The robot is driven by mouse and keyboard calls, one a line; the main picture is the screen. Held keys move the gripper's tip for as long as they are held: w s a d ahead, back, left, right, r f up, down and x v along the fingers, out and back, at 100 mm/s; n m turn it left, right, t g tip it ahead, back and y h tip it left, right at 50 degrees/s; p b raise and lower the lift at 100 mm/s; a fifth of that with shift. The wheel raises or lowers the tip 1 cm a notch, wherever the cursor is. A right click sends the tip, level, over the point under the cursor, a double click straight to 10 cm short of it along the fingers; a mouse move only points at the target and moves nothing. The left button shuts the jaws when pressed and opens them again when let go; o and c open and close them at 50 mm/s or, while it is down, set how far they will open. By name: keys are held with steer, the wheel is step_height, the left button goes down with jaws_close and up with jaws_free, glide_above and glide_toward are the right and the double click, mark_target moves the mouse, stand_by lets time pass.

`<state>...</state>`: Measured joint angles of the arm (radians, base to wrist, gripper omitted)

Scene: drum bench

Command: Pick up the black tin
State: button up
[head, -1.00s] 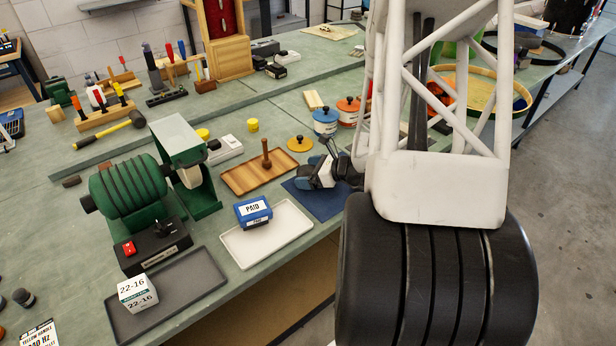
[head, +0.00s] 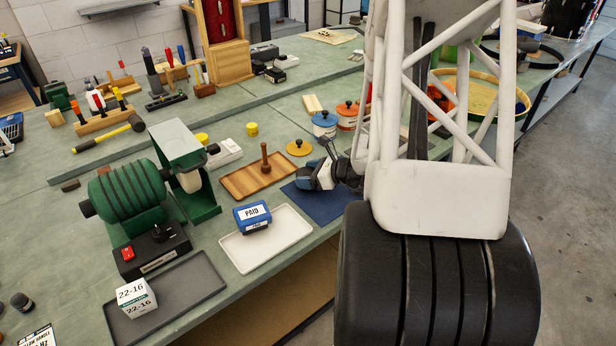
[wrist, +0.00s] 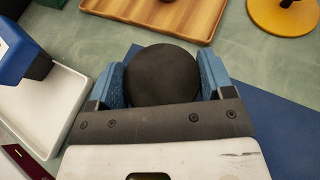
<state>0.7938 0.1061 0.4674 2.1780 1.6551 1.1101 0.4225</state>
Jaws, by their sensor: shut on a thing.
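The black tin (wrist: 160,75) shows in the wrist view as a round, dark top between the two blue finger pads. My gripper (wrist: 161,82) is shut on it, one pad against each side. In the head view my gripper (head: 316,174) is low over the blue mat (head: 316,205), right of the wooden tray. I cannot make out the tin clearly there. Whether the tin touches the mat is hidden.
A wooden tray (head: 245,186) with a wooden knobbed handle lies left of my gripper. A white tray (head: 288,235) holds a blue PAID box (head: 253,216). A yellow knobbed lid (head: 299,147), a blue pot (head: 325,124) and an orange pot (head: 347,117) stand behind.

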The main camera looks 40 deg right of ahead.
steer(key=shift+r, duration=0.75)
steer(key=shift+s+a+r, duration=0.2)
steer(key=shift+s+r, duration=0.2)
steer(key=shift+r, duration=0.25)
steer(key=s+a, duration=0.2)
steer(key=s, duration=0.2)
steer(key=s+a+r, duration=0.1)
steer(key=s+a, duration=0.2)
steer(key=s, duration=0.1)
steer(key=s+a, duration=0.2)
steer(key=s, duration=0.3)
steer(key=shift+s+a+r, duration=0.1)
steer(key=shift+a+r, duration=0.1)
